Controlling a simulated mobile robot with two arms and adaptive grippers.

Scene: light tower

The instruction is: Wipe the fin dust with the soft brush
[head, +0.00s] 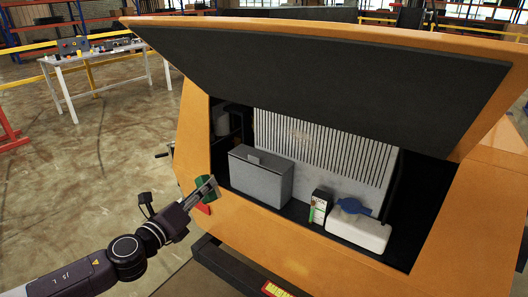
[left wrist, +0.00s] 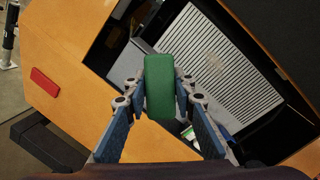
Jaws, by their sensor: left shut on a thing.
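My left gripper (head: 207,189) is outside the open orange housing, near the left edge of its opening. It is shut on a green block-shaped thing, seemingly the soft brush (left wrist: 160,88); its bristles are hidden. The brush also shows in the head view (head: 179,192), partly behind the fingers. The light grey fin panel (head: 320,145), with vertical slots, stands at the back of the compartment, apart from the brush. It also shows in the left wrist view (left wrist: 215,70). My right gripper is in neither view.
A grey box (head: 261,177), a small box with a green item (head: 320,205) and a white container with a blue cap (head: 357,228) stand before the fins. The raised dark-lined lid (head: 330,75) overhangs the opening. A white table (head: 95,62) stands far left.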

